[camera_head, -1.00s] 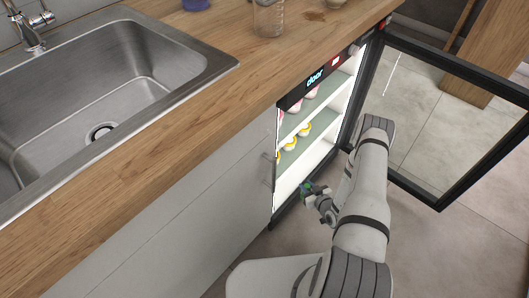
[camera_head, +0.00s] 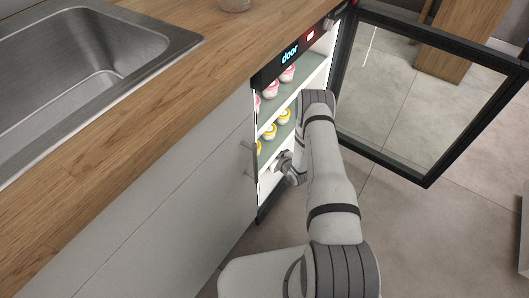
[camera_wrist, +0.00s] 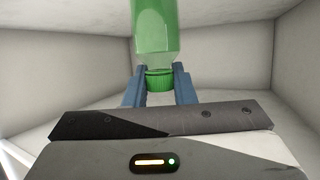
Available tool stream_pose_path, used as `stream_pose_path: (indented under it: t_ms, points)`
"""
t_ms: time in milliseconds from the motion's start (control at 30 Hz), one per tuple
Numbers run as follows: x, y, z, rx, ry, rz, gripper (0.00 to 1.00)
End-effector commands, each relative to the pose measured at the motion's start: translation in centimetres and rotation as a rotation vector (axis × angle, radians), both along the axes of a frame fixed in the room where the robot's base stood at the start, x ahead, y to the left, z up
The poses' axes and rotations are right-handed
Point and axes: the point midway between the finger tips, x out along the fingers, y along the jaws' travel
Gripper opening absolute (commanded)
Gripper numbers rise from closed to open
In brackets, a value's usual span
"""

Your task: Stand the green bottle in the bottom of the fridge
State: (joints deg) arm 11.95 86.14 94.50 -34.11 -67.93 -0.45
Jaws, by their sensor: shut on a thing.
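In the wrist view my gripper (camera_wrist: 159,72) has its two blue fingers closed around the neck and ribbed cap of the green bottle (camera_wrist: 155,28). The bottle's body extends beyond the fingers to the top of the picture, and its far end is cut off. Pale fridge walls surround it. In the head view my gripper (camera_head: 279,163) reaches into the lowest part of the open fridge (camera_head: 267,186), below the shelves. The bottle is hidden there, and I cannot tell whether it touches the fridge floor.
Above my gripper, fridge shelves hold yellow-marked jars (camera_head: 284,116) and pink-marked jars (camera_head: 271,88). The glass fridge door (camera_head: 431,181) stands wide open at right. The wooden counter (camera_head: 165,85) and a closed cabinet front (camera_head: 180,190) lie to the left. The floor in front is clear.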

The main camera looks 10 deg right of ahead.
Motion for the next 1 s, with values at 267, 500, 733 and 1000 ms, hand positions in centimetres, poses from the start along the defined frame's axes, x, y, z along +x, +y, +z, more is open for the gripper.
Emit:
stream_pose_path:
  t_ms: [267, 500, 733, 1000]
  points:
    - [3.1, 1.3, -1.4, 0.001, 0.0, 0.0, 0.0]
    - [3.1, 1.3, -1.4, 0.001, -0.002, 0.0, 0.0]
    - [3.1, 1.4, -1.8, 0.0, -0.001, 0.001, 0.27]
    - [3.1, 1.4, -1.8, 0.0, -0.001, 0.001, 0.45]
